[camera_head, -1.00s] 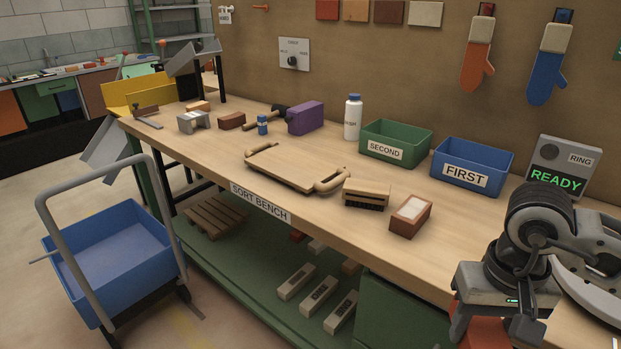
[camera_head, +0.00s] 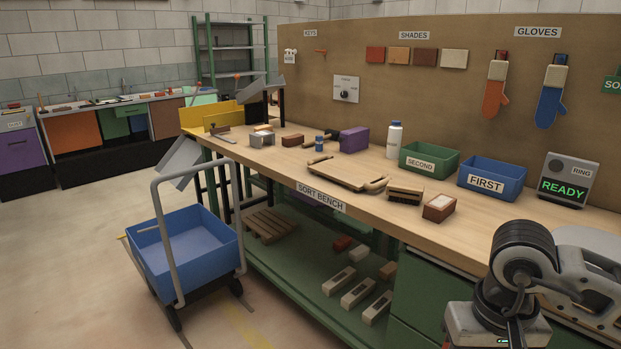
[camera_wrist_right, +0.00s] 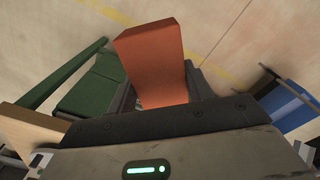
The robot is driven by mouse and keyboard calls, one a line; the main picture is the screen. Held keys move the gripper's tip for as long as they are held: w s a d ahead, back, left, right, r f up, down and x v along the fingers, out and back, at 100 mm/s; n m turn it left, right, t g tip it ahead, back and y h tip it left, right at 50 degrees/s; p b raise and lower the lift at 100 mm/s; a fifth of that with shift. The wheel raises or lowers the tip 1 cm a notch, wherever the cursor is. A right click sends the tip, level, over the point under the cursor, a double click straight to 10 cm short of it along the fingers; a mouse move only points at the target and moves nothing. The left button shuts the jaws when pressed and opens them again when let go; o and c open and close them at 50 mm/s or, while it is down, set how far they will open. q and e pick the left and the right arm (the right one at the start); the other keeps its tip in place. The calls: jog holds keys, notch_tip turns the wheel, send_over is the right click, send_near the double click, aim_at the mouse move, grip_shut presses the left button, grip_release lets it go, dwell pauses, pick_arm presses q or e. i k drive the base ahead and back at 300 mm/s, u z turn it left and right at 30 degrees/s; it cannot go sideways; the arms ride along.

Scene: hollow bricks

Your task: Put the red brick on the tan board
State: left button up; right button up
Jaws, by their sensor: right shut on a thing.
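The red brick (camera_wrist_right: 150,60) is held in my right gripper (camera_wrist_right: 160,88), which is shut on it in the right wrist view. The floor shows behind the brick. In the head view my right arm is at the bottom right, in front of the bench, and the fingertips and brick are out of frame. A tan board (camera_head: 343,177) with raised handles lies on the bench top near its front edge, left of a brush. I see nothing on it. My left gripper is not in view.
The sort bench (camera_head: 290,172) also holds a brush (camera_head: 405,195), a reddish-brown box (camera_head: 437,212) with a pale top, a green bin (camera_head: 430,163), a blue bin (camera_head: 490,183), a white bottle (camera_head: 394,140) and a purple block (camera_head: 354,139). A blue cart (camera_head: 190,255) stands front left.

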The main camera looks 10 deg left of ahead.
aim_at(347, 169)
jog(key=u, duration=1.1)
jog(key=i, duration=1.9)
jog(key=z, duration=0.55)
